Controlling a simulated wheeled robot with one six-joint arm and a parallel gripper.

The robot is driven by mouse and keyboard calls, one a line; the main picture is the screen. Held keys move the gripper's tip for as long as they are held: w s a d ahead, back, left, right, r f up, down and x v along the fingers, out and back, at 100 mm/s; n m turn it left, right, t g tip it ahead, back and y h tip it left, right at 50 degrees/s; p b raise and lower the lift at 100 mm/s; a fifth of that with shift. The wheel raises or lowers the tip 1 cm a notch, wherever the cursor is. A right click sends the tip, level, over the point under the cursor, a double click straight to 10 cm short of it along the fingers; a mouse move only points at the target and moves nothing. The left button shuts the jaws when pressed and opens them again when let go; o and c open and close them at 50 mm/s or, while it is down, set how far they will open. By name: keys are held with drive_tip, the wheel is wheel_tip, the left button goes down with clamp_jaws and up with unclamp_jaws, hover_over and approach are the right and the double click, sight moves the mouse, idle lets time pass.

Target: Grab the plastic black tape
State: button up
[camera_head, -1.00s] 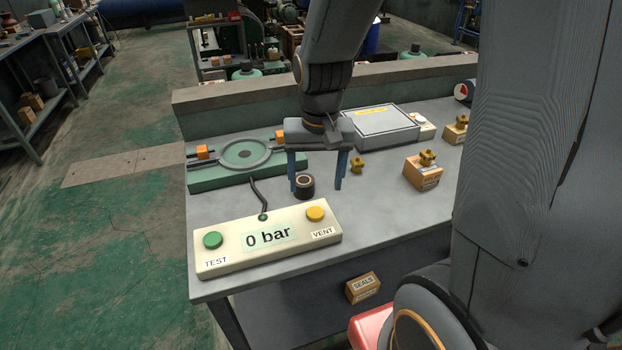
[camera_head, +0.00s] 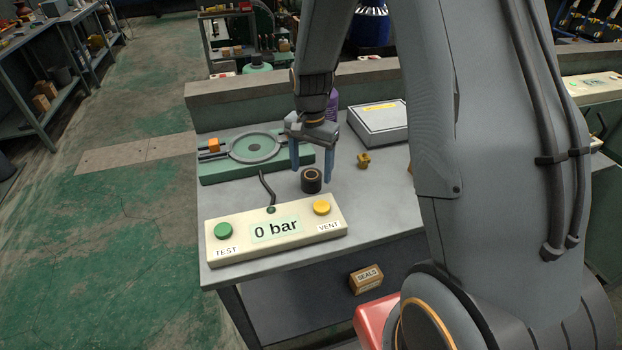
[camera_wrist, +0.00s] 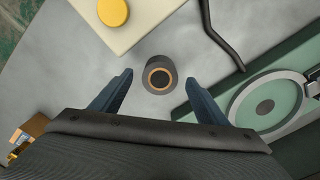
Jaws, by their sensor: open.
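The black tape (camera_head: 311,181) is a small dark roll with a tan core ring. It stands on the grey workbench behind the control box. In the wrist view the roll (camera_wrist: 160,75) lies ahead of and between my two blue fingers. My gripper (camera_head: 311,178) points down over the bench with its fingers spread wide, one on each side of the roll in the head view. In the wrist view my gripper (camera_wrist: 160,98) is open and empty, and its fingertips are apart from the roll. How high the fingertips are above the bench is hard to tell.
The control box (camera_head: 275,228) reading "0 bar" stands in front of the roll. A black cable (camera_head: 267,187) runs left of it. The green fixture (camera_head: 215,172) with a round plate is behind left. A brass fitting (camera_head: 363,160) and a grey case (camera_head: 380,124) are right.

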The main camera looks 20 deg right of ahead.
sight(311, 174)
drive_tip(key=shift+f+p, duration=0.45)
drive_tip(key=shift+f, duration=1.1)
drive_tip(key=shift+c, duration=0.3)
drive_tip(key=c, duration=1.1)
drive_tip(key=shift+r, duration=0.15)
